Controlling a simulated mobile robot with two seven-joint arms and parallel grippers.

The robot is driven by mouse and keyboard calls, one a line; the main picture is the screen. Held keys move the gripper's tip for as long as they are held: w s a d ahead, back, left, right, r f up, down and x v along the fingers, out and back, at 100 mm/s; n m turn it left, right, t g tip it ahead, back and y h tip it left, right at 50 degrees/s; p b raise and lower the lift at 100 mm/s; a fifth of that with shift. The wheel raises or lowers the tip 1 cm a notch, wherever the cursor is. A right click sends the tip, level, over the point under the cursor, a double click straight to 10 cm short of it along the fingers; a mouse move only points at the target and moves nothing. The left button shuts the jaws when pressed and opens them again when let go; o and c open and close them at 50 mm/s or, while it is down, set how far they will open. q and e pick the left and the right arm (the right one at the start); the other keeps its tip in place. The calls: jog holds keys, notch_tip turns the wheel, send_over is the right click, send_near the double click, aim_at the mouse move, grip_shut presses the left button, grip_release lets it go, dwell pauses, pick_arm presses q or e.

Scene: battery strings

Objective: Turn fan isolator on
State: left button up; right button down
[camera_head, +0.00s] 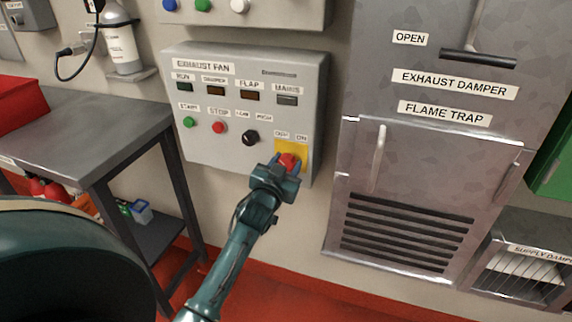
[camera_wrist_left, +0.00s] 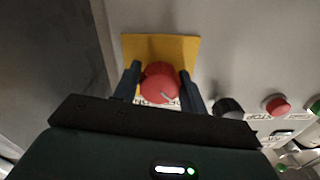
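The fan isolator is a red rotary knob (camera_head: 288,160) on a yellow plate (camera_head: 293,148), low on the right of the grey exhaust fan panel (camera_head: 225,140). OFF and ON labels are above it. My left gripper (camera_head: 281,166) is at the knob. In the left wrist view the fingers of my left gripper (camera_wrist_left: 160,85) stand on either side of the red knob (camera_wrist_left: 159,80). They are very close to its sides; I cannot tell whether they press on it. A small pale mark shows on the knob's face. The labels there are partly hidden. My right gripper is not in view.
A black selector knob (camera_head: 250,137), a red stop button (camera_head: 219,128) and a green start button (camera_head: 189,122) are left of the isolator. A metal flame trap door (camera_head: 420,200) with a handle is to the right. A grey table (camera_head: 95,130) stands at left.

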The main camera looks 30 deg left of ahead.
pick_arm(q)
jog(key=c, duration=0.6)
jog(key=shift+o, duration=0.2)
jog(key=shift+m, duration=0.3)
jog(key=m+p, duration=0.1)
jog(key=m, duration=0.1)
jog(key=shift+r+m+p, duration=0.1)
jog(key=shift+m+p, duration=0.3)
jog(key=m+p, duration=0.1)
jog(key=m, duration=0.2)
jog(key=shift+m, duration=0.4)
jog(key=m, duration=0.5)
jog(key=shift+a, duration=0.1)
jog(key=m, duration=0.5)
jog(key=shift+m+p, duration=0.3)
